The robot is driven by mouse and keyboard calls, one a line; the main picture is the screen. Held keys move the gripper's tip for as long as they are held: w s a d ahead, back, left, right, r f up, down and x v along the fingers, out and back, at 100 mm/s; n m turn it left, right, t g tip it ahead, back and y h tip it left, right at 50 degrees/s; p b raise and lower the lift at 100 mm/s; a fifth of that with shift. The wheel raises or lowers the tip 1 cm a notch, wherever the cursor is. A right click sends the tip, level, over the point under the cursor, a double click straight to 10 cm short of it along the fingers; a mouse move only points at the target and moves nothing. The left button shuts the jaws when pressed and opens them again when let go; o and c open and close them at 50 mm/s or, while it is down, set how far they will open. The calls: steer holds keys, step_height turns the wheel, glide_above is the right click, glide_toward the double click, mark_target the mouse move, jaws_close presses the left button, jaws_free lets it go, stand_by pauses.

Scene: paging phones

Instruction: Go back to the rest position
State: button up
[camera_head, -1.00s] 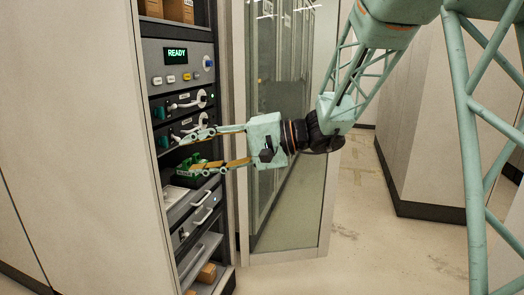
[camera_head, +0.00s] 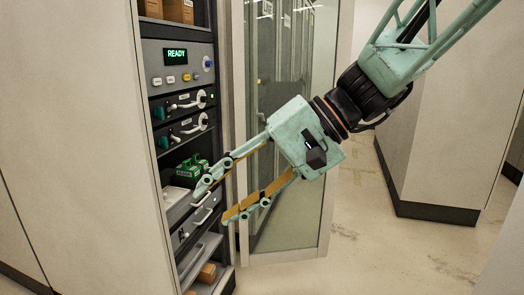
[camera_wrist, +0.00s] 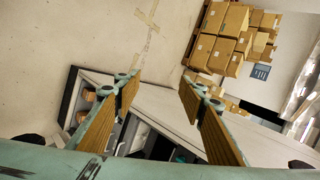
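My gripper (camera_head: 212,205) is open and empty in the head view, tilted down to the left in front of the rack. In the wrist view its two wood-coloured finger pads (camera_wrist: 160,88) stand well apart with nothing between them. My arm comes down from the upper right. A green object (camera_head: 190,168) sits on a shelf of the rack (camera_head: 180,50), behind and above the fingertips. The rack's panel display reads READY.
The glass door (camera_head: 288,215) stands open right of the rack, close behind my gripper. Drawers with handles (camera_head: 203,215) are near the fingertips. Free floor (camera_head: 370,240) lies to the right. The wrist view shows stacked cardboard boxes (camera_wrist: 225,40) at the upper right.

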steer(key=s+d+f+t+h, duration=0.2)
steer(key=s+d+h, duration=0.3)
steer(key=s+d, duration=0.5)
steer(key=s+d+f+t+h, duration=0.2)
steer(key=s+d+h, duration=0.3)
steer(key=s+d, duration=0.6)
steer(key=d, duration=0.8)
steer(key=shift+s+f, duration=0.15)
steer(key=shift+f, duration=0.1)
stand_by(0.3)
